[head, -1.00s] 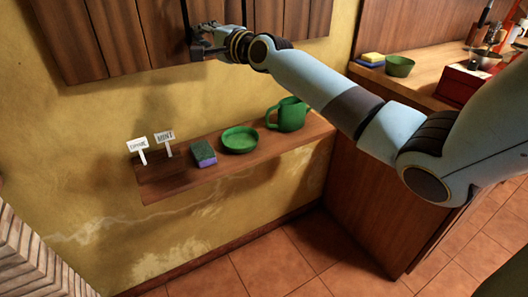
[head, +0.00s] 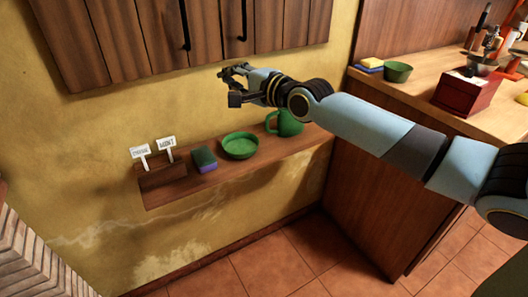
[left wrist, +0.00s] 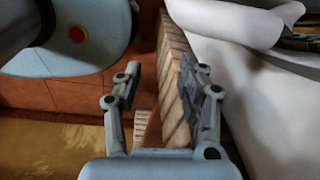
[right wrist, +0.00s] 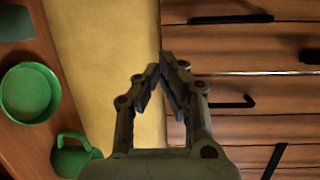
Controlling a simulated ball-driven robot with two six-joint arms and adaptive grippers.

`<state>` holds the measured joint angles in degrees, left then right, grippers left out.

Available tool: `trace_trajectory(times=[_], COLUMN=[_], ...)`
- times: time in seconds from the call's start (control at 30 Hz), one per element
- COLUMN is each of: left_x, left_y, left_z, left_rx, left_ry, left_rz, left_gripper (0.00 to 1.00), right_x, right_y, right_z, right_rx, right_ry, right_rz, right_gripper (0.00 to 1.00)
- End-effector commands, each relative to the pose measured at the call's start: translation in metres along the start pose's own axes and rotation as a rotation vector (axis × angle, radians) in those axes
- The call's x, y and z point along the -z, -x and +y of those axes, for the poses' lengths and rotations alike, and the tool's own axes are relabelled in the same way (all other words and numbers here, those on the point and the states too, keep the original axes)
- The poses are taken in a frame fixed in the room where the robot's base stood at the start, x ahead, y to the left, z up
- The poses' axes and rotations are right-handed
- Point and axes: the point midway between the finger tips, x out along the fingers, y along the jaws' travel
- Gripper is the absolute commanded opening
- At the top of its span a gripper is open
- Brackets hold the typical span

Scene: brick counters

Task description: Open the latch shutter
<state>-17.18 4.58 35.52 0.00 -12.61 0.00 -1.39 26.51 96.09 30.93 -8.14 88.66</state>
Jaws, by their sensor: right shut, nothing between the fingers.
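The wooden plank shutter (head: 140,40) hangs on the yellow wall at the top of the head view, and its leaves look closed. It has two black handles, a left one (head: 185,28) and a right one (head: 243,20). The shutter (right wrist: 285,90) fills the right side of the right wrist view, with a black handle (right wrist: 236,102) and a pale seam. My right gripper (head: 231,84) is shut and empty, just below the shutter's lower edge, apart from the handles. My left gripper (left wrist: 165,85) shows only in its wrist view, open and empty.
A shelf (head: 222,178) below my right gripper holds a green mug (head: 290,122), a green bowl (head: 240,145), a sponge (head: 204,159) and a box with two label signs (head: 165,143). A counter (head: 425,100) stands at right. Slatted wood (left wrist: 174,80) is near my left gripper.

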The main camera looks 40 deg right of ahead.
Motion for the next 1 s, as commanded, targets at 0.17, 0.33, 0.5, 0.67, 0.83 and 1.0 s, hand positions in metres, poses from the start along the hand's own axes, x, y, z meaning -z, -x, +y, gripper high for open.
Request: trace_trajectory(times=[0.17,0.33,0.5,0.67,0.83,1.0], left_x=[-0.001,-0.001,-0.002,-0.002,-0.003,-0.003], left_y=[-0.003,-0.006,-0.008,-0.01,-0.012,-0.014], left_z=[0.0,0.0,0.001,0.001,0.001,0.001], left_rx=[0.0,0.0,0.0,0.0,0.0,0.0], left_ry=[0.0,0.0,0.0,0.0,0.0,0.0], left_rz=[-0.001,-0.001,-0.002,-0.002,-0.002,-0.003], left_gripper=[0.4,0.4,0.4,0.4,0.4,0.4], right_x=[0.004,0.007,0.009,0.011,0.012,0.013], right_y=[0.006,0.013,0.023,0.033,0.045,0.059], right_z=[0.042,0.077,0.114,0.148,0.183,0.216], right_rx=[-0.062,-0.117,-0.177,-0.233,-0.294,-0.355], right_ry=[-0.012,-0.01,0.008,0.026,0.06,0.1], right_rz=[0.023,0.042,0.059,0.073,0.083,0.088], right_gripper=[0.0,0.0,0.0,0.0,0.0,0.0])
